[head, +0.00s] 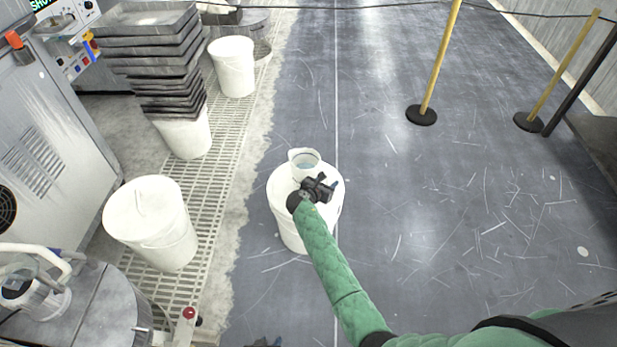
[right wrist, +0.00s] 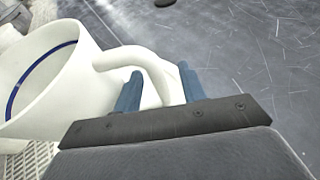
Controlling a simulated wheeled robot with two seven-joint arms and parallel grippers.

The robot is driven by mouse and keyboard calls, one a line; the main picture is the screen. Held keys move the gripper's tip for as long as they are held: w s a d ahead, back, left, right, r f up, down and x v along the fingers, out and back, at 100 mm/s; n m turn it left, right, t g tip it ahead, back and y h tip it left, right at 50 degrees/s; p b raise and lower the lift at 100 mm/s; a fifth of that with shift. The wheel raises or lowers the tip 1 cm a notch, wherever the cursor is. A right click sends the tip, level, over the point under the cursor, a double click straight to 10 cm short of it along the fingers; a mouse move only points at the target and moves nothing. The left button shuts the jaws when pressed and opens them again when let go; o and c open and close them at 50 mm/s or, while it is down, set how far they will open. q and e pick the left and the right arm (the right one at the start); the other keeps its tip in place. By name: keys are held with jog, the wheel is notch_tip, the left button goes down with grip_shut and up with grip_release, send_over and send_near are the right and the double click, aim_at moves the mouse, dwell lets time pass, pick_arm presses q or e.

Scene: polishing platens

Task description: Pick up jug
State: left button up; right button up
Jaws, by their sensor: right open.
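The white jug (head: 304,161) stands on top of a white bucket (head: 288,222) in the middle of the floor in the head view. In the right wrist view the jug (right wrist: 50,85) shows a blue line inside and a curved handle. My right gripper (head: 328,184) is beside the jug on its near right. Its two blue fingers (right wrist: 160,84) stand open on either side of the handle; I cannot tell whether they touch it. Only a small dark part of my left gripper (head: 265,342) shows at the bottom edge of the head view.
More white buckets (head: 150,225) stand at the left, one under a stack of dark trays (head: 155,60). A grey cabinet (head: 45,130) is at far left. Posts with dark bases (head: 421,115) stand at the back right. The dark floor at right is mostly clear.

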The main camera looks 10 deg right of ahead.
jog(key=shift+w+d+f, duration=0.1)
jog(key=shift+d, duration=0.05)
jog(key=shift+c, duration=0.2)
grip_shut()
dwell(1.2)
